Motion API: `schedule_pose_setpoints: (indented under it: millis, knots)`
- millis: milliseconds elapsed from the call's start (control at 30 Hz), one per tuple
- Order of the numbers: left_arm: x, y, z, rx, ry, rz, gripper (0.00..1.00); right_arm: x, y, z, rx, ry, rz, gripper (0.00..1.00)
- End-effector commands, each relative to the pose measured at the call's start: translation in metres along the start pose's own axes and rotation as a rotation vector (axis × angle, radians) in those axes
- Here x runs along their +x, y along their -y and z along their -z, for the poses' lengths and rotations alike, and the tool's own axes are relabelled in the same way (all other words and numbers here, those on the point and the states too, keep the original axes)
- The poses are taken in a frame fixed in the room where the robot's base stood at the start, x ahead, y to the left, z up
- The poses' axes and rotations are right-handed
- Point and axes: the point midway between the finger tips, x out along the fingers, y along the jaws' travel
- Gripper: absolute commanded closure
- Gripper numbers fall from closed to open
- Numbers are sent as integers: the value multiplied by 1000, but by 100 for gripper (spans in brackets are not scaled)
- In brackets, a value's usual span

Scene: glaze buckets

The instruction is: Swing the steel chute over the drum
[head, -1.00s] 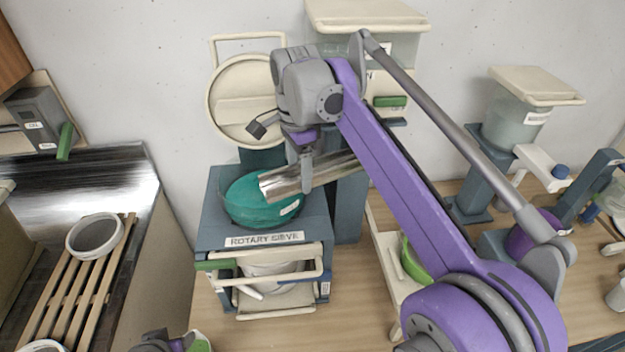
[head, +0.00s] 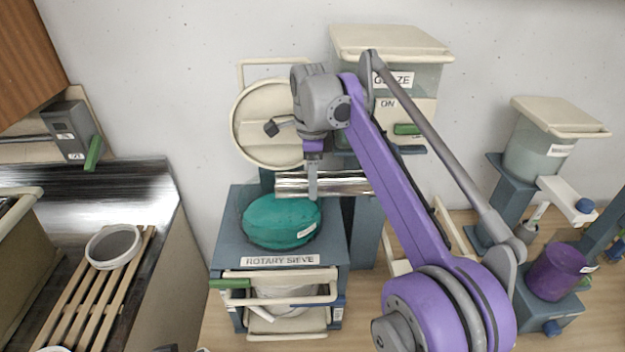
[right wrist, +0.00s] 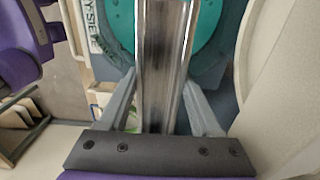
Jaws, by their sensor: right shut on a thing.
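The steel chute (head: 345,184) is a shiny half-open trough lying nearly crosswise at the back of the rotary sieve. Its left end is at the far edge of the teal drum (head: 282,222); the head view does not show clearly how far it reaches over it. My right gripper (head: 312,188) is shut on the chute near its left end. In the right wrist view the chute (right wrist: 160,65) runs between the two grey fingers, with the teal drum (right wrist: 208,35) behind it on both sides. My left gripper is not in view.
A round cream lid (head: 265,125) stands open behind the drum. A glaze hopper (head: 392,45) with a green lever (head: 407,129) is behind my right arm. A slatted rack with a pale ring (head: 113,246) is at left. A purple bucket (head: 556,272) stands at right.

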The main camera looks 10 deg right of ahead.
Motion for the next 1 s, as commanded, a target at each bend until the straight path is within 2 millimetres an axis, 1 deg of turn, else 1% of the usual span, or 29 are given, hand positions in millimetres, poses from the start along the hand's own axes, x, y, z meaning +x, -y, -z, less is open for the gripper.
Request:
schedule_pose_setpoints:
  millis: [167, 200, 333, 600, 700, 833, 1000]
  knots:
    - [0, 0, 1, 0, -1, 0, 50, -2, 2, 1, 6, 0, 6, 100]
    - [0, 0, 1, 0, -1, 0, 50, -2, 2, 1, 6, 0, 7, 28]
    - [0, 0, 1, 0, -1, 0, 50, -2, 2, 1, 5, 0, 5, 5]
    - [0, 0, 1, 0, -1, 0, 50, -1, 1, 0, 3, 0, 3, 5]
    - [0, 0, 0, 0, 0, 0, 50, -5, 1, 0, 2, 0, 3, 5]
    - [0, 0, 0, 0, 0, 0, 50, -19, 2, 0, 2, 0, 3, 5]
    - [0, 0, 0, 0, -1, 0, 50, -46, 2, 0, 3, 0, 4, 5]
